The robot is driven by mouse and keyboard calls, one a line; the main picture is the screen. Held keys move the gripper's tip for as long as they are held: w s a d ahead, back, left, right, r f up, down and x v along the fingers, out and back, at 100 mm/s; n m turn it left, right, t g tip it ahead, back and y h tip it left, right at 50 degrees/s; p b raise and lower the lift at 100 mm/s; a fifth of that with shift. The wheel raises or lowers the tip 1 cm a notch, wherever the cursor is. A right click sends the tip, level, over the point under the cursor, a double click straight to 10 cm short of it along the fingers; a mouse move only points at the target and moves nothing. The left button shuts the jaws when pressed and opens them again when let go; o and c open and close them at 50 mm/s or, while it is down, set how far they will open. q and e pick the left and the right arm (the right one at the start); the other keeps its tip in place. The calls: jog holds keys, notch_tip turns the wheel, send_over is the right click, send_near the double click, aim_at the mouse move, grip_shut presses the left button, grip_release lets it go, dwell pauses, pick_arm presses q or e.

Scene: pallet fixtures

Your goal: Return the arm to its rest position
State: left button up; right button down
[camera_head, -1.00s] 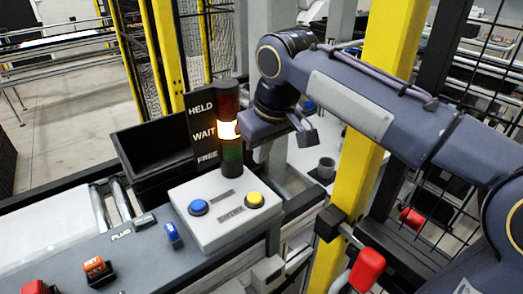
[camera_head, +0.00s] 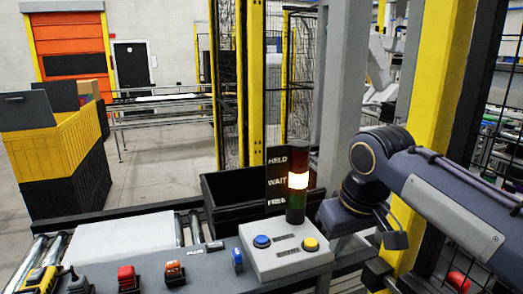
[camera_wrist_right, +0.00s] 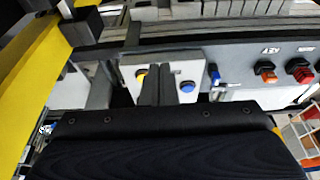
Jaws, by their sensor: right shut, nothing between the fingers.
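My right arm comes in from the right in the head view, bent at a dark joint. My right gripper (camera_head: 392,239) hangs to the right of the control box (camera_head: 287,256), apart from it. In the right wrist view its fingers (camera_wrist_right: 157,88) are together with nothing between them, in front of the box with its blue and yellow buttons. The signal tower (camera_head: 297,180) stands at the back of the box with its middle amber segment lit, beside a sign reading HELD, WAIT, FREE. My left gripper is not in view.
A yellow post (camera_head: 432,125) stands close behind my right arm, with black mesh beside it. A grey ledge carries plugs and keys, including an orange one (camera_head: 174,271). A black bin (camera_head: 232,198) sits behind the box. Yellow and black crates (camera_head: 55,145) stand far left.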

jog(key=s+d+f+m+t+y, duration=0.1)
jog(key=s+d+f+m, duration=0.2)
jog(key=s+f, duration=0.5)
jog(key=s+d+f+m+t+y, duration=0.1)
jog(key=s+d+f+m, duration=0.1)
jog(key=s+f, duration=0.7)
jog(key=s+d, duration=0.1)
jog(key=s, duration=0.2)
jog(key=shift+d+f+m+y, duration=0.15)
jog(key=shift+f+m+y, duration=0.15)
jog(key=shift+m, duration=0.1)
